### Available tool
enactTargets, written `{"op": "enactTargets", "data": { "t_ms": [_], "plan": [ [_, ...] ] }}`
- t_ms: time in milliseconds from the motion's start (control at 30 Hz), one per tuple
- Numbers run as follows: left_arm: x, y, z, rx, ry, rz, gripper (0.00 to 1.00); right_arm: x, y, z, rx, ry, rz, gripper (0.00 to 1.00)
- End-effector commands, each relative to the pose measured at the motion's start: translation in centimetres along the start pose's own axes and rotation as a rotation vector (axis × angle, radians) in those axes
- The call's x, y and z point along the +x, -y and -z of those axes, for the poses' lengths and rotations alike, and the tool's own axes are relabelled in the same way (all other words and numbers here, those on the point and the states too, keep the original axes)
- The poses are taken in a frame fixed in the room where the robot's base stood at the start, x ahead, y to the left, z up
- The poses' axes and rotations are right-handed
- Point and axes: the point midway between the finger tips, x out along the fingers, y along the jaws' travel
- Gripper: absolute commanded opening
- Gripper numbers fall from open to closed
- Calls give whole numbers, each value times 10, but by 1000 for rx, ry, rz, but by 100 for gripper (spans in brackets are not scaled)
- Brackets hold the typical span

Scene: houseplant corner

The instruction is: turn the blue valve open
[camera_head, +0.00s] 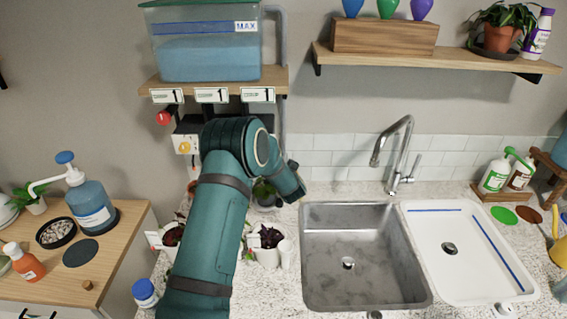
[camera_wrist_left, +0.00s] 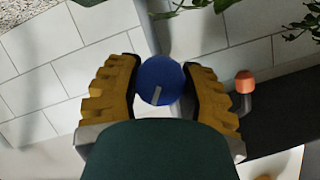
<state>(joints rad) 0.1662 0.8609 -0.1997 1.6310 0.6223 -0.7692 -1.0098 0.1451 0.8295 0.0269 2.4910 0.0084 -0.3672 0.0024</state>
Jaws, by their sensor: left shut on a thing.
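The blue valve (camera_wrist_left: 160,75) is a round knob with a short pale mark pointing down and slightly left in the left wrist view. My left gripper (camera_wrist_left: 160,88) is shut on it, with one yellow ridged finger on each side. In the head view my left arm hides the blue valve and the gripper's fingers. My right gripper is in neither view.
A red valve (camera_head: 163,118) and a yellow valve (camera_head: 184,147) sit left of my arm, below a shelf bearing a water tank (camera_head: 206,55). Small potted plants (camera_head: 267,245) stand close to my arm, left of the sink (camera_head: 348,285).

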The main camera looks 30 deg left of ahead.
Motion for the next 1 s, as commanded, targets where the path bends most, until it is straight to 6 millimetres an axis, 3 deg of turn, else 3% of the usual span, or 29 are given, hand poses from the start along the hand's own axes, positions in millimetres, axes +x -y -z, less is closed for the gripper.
{"op": "enactTargets", "data": {
  "t_ms": [100,400,1000],
  "plan": [
    [-2,0,4,106,4,43,5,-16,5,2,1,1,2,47],
    [-1,-1,2,367,24,156,5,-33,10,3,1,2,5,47],
    [1,-2,-1,794,58,341,5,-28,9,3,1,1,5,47]
  ]
}}
